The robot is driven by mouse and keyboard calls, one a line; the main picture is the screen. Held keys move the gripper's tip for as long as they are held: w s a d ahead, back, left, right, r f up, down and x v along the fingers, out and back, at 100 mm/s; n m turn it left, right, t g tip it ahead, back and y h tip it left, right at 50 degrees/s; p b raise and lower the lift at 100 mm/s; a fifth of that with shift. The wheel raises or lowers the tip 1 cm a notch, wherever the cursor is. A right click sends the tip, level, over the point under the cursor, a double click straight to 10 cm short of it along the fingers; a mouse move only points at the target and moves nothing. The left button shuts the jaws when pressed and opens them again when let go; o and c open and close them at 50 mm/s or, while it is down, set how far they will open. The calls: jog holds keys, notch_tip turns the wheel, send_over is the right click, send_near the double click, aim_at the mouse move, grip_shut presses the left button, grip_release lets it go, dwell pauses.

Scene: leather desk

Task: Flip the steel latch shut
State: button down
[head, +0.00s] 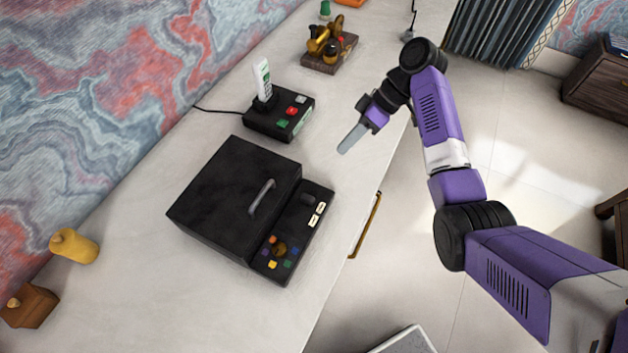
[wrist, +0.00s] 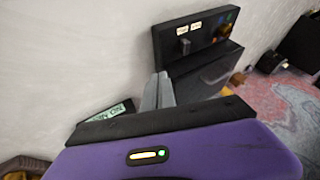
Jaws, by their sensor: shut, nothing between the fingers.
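A black box (head: 225,190) with a flat lid stands on the pale desk, with a lower control panel (head: 284,255) along its right side. A grey metal bar (head: 262,197) stands up at the lid's edge beside the panel. A small dark block (head: 307,198) sits near two cream labels on the panel; it looks grey in the wrist view (wrist: 184,46). I cannot tell for certain which of these is the steel latch. My gripper (head: 343,149) is shut and empty, above the desk beyond the panel's upper end, apart from the box. Its fingers (wrist: 157,88) hide part of the box in the wrist view.
A black device with a white handset (head: 262,82) and coloured buttons stands farther up the desk. Beyond it is a brass object on a wooden base (head: 329,62). A yellow bottle (head: 74,246) and a wooden block (head: 28,307) are at lower left. Desk below the box is clear.

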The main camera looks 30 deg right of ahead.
jog(key=shift+s+n+g, duration=0.3)
jog(key=shift+s, duration=0.15)
jog(key=b, duration=0.4)
send_near(317, 192)
jog(key=w+a+f, duration=0.1)
jog(key=w+f, duration=0.1)
jog(key=f, duration=0.1)
jog(key=shift+w+a, duration=0.15)
jog(key=shift+a, duration=0.2)
jog(key=a, duration=0.1)
jog(key=s+a+p, duration=0.1)
jog(key=a+f+p, duration=0.1)
jog(key=shift+s+a, duration=0.25)
jog(key=shift+s, duration=0.05)
jog(key=shift+s+a+f, duration=0.15)
jog(key=shift+s+a, duration=0.15)
jog(key=shift+a, duration=0.1)
